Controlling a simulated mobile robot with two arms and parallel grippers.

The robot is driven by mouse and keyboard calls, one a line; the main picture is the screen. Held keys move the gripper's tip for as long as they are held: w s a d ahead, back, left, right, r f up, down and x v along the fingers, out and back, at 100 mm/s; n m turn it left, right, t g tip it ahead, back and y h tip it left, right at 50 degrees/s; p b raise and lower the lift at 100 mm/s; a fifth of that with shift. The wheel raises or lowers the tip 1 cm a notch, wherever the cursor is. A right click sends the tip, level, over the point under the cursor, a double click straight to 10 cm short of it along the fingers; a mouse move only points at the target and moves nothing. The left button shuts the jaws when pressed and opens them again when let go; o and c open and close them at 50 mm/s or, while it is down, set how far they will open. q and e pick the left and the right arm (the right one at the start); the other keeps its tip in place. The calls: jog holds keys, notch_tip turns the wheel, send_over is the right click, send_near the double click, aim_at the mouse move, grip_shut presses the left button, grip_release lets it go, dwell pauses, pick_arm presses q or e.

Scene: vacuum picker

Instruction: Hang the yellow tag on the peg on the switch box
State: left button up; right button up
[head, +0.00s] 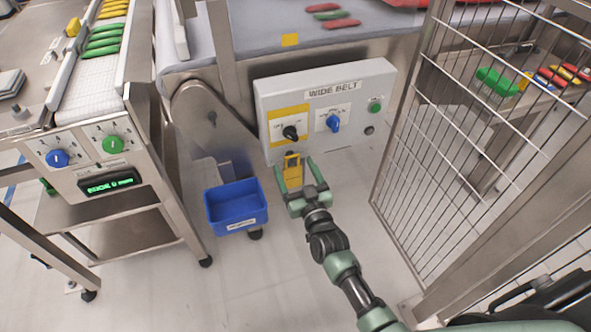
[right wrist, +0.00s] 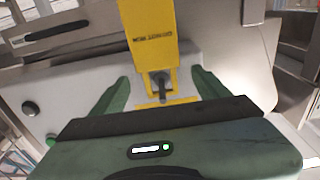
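The grey switch box (head: 350,100) marked WIDE BELT has a black knob (head: 290,132) on a yellow plate and a blue knob. The yellow tag (head: 292,170) is upright at its lower left edge; the right wrist view shows the lettered tag (right wrist: 150,45) extending past that edge. A dark peg (right wrist: 161,84) is at the tag's holed end and appears to pass through it. My right gripper (head: 299,173) is open around the tag; its fingers (right wrist: 160,90) stand apart from it on both sides. My left gripper is not in view.
A blue bin (head: 236,206) stands on the floor to the left of my right gripper. A wire mesh fence (head: 450,150) stands at right. A conveyor (head: 270,60) is above the box, and a second machine with knobs (head: 95,160) is at left.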

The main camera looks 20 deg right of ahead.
jog(key=shift+s, duration=0.2)
jog(key=s+p, duration=0.1)
jog(key=s, duration=0.6)
jog(key=s+f+n+g, duration=0.1)
jog(key=s+f+g, duration=0.6)
jog(key=f, duration=0.5)
jog(key=s+f+n+g, duration=0.1)
jog(key=s+f+g, duration=0.3)
jog(key=s+f, duration=0.7)
jog(key=s+d+f+g, duration=0.2)
jog(key=s+f+g, duration=0.3)
jog(key=s+f, duration=0.35)
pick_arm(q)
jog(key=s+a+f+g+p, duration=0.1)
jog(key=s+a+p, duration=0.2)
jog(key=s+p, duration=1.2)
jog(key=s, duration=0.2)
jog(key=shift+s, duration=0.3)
pick_arm(e)
jog(key=s+d+g, duration=0.1)
jog(key=s, duration=0.8)
jog(key=s+d+r, duration=0.1)
jog(key=s+d, duration=0.1)
jog(key=s, duration=0.7)
jog(key=shift+d+r+g+h, duration=0.25)
jog(key=shift+r+g+h, duration=0.05)
jog(key=shift+g, duration=0.1)
